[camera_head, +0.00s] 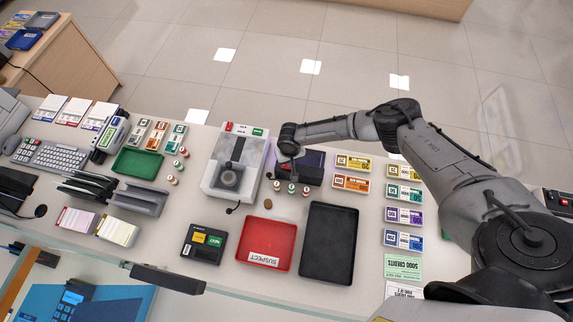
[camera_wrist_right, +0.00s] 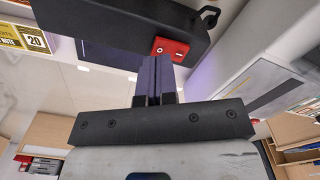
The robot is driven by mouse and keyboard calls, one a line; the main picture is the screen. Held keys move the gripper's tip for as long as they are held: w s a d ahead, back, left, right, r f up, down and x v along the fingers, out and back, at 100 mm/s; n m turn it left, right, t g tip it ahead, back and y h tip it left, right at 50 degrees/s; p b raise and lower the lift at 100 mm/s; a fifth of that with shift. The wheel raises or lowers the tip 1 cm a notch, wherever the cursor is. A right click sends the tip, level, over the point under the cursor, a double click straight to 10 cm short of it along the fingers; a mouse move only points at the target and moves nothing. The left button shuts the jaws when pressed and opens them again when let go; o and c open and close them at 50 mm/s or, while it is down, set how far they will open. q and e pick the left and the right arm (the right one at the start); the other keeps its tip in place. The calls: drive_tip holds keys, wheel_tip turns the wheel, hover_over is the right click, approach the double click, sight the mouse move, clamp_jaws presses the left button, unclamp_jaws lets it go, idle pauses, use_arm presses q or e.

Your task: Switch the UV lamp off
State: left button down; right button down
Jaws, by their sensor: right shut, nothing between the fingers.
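The UV lamp is a dark box (camera_head: 312,162) on the counter, right of the white counting machine. In the right wrist view its black housing (camera_wrist_right: 110,22) spans the top, with a red rocker switch (camera_wrist_right: 170,48) marked O and I on its face. My right gripper (camera_head: 292,158) is at the lamp's left end in the head view. In the wrist view its fingers (camera_wrist_right: 154,62) are shut, empty, with their tips at the lower left edge of the switch; I cannot tell whether they touch it. A violet tint shows beside the fingers. My left gripper is not in view.
The white machine (camera_head: 219,189) stands close left of the gripper. A red tray (camera_head: 267,237) and a black tray (camera_head: 330,243) lie nearer the front.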

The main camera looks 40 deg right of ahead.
drive_tip(key=shift+f+b, duration=0.4)
drive_tip(key=shift+f, duration=0.15)
drive_tip(key=shift+f+b, duration=0.35)
drive_tip(key=shift+f, duration=0.2)
idle(0.5)
drive_tip(key=shift+r, duration=0.1)
wheel_tip(320, 180, up, 3)
drive_tip(key=p, duration=0.3)
wheel_tip(320, 180, up, 4)
drive_tip(key=p, duration=0.4)
idle(0.6)
